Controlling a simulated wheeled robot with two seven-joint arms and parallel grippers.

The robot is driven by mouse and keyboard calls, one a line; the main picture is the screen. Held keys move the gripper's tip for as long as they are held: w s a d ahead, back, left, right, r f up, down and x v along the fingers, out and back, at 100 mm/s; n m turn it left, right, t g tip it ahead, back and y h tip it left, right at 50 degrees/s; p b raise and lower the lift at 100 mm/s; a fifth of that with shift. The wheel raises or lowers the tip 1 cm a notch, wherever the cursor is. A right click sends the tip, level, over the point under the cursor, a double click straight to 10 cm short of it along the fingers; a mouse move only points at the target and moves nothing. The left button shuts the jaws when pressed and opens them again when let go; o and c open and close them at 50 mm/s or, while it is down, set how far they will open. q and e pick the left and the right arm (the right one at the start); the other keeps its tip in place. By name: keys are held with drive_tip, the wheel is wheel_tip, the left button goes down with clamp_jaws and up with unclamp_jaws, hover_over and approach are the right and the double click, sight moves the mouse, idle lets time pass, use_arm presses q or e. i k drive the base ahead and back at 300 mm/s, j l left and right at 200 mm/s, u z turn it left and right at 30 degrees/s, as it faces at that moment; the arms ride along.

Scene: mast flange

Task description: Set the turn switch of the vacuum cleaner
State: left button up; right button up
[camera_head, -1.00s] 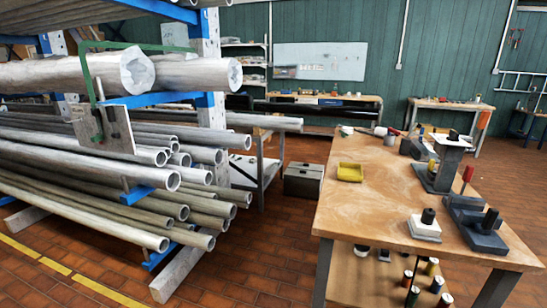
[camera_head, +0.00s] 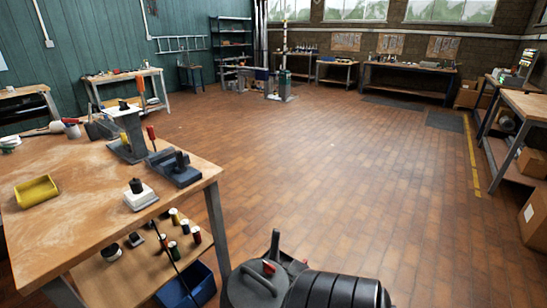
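A dark grey, drum-shaped machine (camera_head: 252,288) with a ribbed black hose or cylinder (camera_head: 335,291) stands at the bottom centre, partly cut off by the lower edge. It looks like the vacuum cleaner. A small red part (camera_head: 268,267) sits on its top; I cannot tell for certain whether this is the turn switch. Neither of my grippers shows in the head view.
A wooden workbench (camera_head: 95,187) fills the left, with a yellow tray (camera_head: 36,191) on top and a blue bin (camera_head: 187,287) beneath. The tiled floor (camera_head: 330,165) is clear in the middle. A cardboard box (camera_head: 535,218) stands at the right edge.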

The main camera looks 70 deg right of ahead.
sight(269, 268)
drive_tip(key=z, duration=2.05)
